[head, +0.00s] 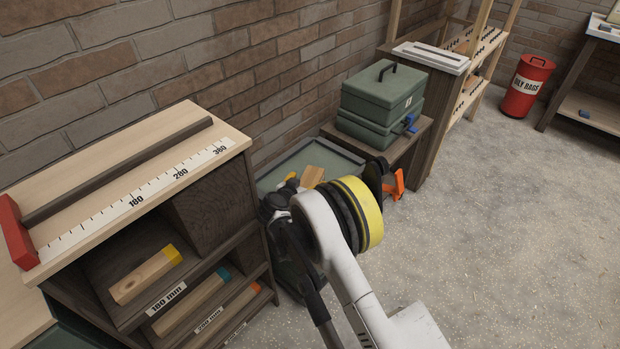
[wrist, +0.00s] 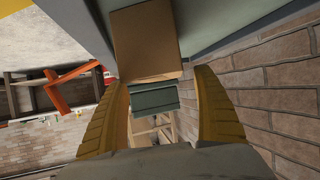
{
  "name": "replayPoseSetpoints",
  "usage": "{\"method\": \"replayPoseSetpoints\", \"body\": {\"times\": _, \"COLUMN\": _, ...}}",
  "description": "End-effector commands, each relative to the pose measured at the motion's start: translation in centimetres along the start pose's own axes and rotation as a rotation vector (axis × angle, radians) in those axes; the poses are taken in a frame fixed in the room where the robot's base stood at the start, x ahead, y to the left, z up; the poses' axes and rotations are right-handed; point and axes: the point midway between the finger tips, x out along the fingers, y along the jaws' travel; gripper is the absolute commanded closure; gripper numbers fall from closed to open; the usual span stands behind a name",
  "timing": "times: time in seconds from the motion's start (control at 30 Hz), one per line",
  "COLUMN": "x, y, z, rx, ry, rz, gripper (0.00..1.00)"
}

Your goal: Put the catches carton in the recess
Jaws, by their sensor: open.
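A plain brown carton (head: 313,177) stands at the grey-green tray-like surface (head: 335,158) between the shelf unit and the bench. I see no label on it, so I cannot tell whether it is the catches carton. The brown carton (wrist: 148,42) also shows in the wrist view, just ahead of the fingertips. My gripper (wrist: 162,80) is open, its two yellow fingers spread to either side of the carton's near end; contact is not clear. In the head view my arm hides most of the gripper. I cannot make out which opening is the recess.
A shelf unit (head: 243,143) with wooden blocks in labelled slots stands at the left. A green case (head: 383,88) sits on a bench right behind the carton. An orange clamp-like tool (head: 396,185) is beside the bench. A red bin (head: 527,86) stands far right; the floor between is clear.

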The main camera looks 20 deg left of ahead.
Motion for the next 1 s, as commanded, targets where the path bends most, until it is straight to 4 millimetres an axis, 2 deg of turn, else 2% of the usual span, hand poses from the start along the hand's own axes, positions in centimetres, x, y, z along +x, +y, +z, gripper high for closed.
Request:
{"method": "replayPoseSetpoints", "body": {"times": 0.03, "x": -1.4, "y": -0.1, "z": -0.5, "rx": -0.001, "ry": 0.0, "rz": -0.003, "gripper": 0.21}}
{"method": "replayPoseSetpoints", "body": {"times": 0.2, "x": -5.4, "y": -0.1, "z": -0.5, "rx": -0.001, "ry": 0.001, "rz": -0.003, "gripper": 0.21}}
{"method": "replayPoseSetpoints", "body": {"times": 0.4, "x": -8.6, "y": -0.1, "z": -0.3, "rx": -0.001, "ry": 0.0, "rz": -0.002, "gripper": 0.21}}
{"method": "replayPoseSetpoints", "body": {"times": 0.53, "x": -9.5, "y": 0.0, "z": -0.2, "rx": 0.0, "ry": 0.0, "rz": 0.0, "gripper": 0.21}}
{"method": "replayPoseSetpoints", "body": {"times": 0.8, "x": -9.6, "y": 0.1, "z": -0.3, "rx": 0.002, "ry": 0.004, "rz": -0.001, "gripper": 0.21}}
{"method": "replayPoseSetpoints", "body": {"times": 0.87, "x": -9.5, "y": 0.2, "z": -1.5, "rx": 0.01, "ry": 0.021, "rz": -0.004, "gripper": 0.21}}
{"method": "replayPoseSetpoints", "body": {"times": 0.9, "x": -9.4, "y": 0.4, "z": -3.1, "rx": 0.021, "ry": 0.043, "rz": -0.01, "gripper": 0.21}}
{"method": "replayPoseSetpoints", "body": {"times": 0.97, "x": -9.4, "y": 0.9, "z": -6.7, "rx": 0.046, "ry": 0.094, "rz": -0.024, "gripper": 0.21}}
{"method": "replayPoseSetpoints", "body": {"times": 1.0, "x": -9.5, "y": 1.4, "z": -9.9, "rx": 0.065, "ry": 0.14, "rz": -0.041, "gripper": 0.21}}
